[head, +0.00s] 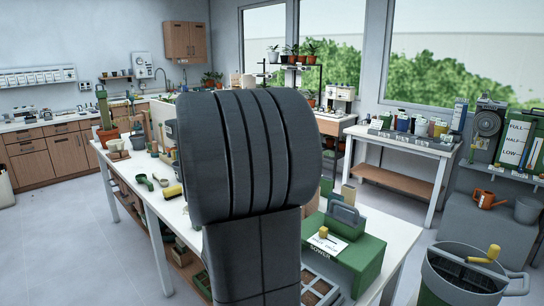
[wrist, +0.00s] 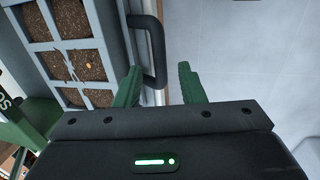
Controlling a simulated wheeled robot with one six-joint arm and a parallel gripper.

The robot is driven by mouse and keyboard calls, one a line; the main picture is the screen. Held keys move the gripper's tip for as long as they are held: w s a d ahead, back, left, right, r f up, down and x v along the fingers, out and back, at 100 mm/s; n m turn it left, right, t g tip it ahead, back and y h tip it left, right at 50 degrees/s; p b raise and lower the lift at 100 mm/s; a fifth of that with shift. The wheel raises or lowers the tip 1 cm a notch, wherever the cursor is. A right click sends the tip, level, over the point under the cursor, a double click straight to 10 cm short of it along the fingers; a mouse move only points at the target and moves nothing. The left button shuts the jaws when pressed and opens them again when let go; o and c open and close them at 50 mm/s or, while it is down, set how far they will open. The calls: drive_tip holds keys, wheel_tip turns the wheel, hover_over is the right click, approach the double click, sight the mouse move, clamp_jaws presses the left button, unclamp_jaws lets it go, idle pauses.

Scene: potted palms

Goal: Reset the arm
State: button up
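My gripper (wrist: 160,66) shows in the wrist view as two green fingers standing well apart, open. A black loop handle (wrist: 160,40) on the edge of a grey seed tray (wrist: 82,45) appears partly between the fingertips. The gap in depth is hard to judge, and no grip on it shows. In the head view my dark arm fills the middle and hides the gripper. The seed tray (head: 318,287) shows partly there, at the right of my arm on the white table (head: 392,258).
A green sower box (head: 352,262) stands on the table right of my arm; part of it also shows in the wrist view (wrist: 40,122). Pale open floor (wrist: 240,50) lies right of the tray.

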drive_tip(key=shift+w+d+f, duration=0.1)
drive_tip(key=shift+f, duration=0.7)
drive_tip(key=shift+w+d, duration=0.1)
